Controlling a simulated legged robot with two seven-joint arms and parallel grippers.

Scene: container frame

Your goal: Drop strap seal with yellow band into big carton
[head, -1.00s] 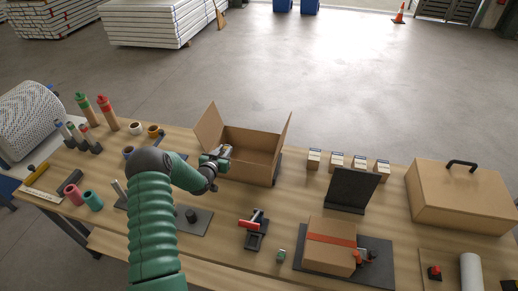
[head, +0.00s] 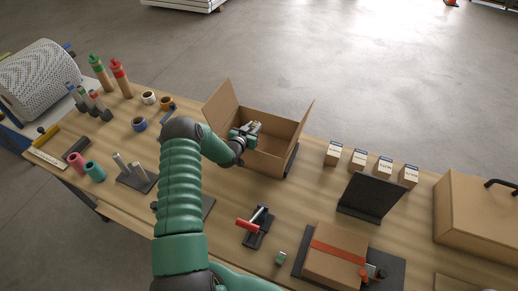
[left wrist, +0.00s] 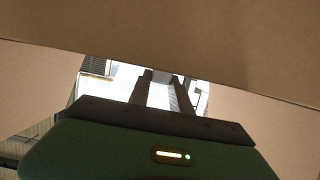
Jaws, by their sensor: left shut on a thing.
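The big carton (head: 279,157) stands open at the back middle of the bench, flaps spread. My left gripper (head: 254,127) is over the carton's opening, near its left side. In the left wrist view its two dark fingers (left wrist: 164,85) reach out between tan cardboard surfaces of the carton (left wrist: 240,40). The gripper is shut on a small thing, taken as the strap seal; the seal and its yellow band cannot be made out. My right gripper is not in view.
A red-handled tool (head: 254,226) and a small green-banded piece (head: 280,258) lie in front. A taped box (head: 334,255) sits on a dark mat. A black stand (head: 368,196) and several small boxes (head: 357,159) are to the right. Rolls and bottles (head: 121,78) stand left.

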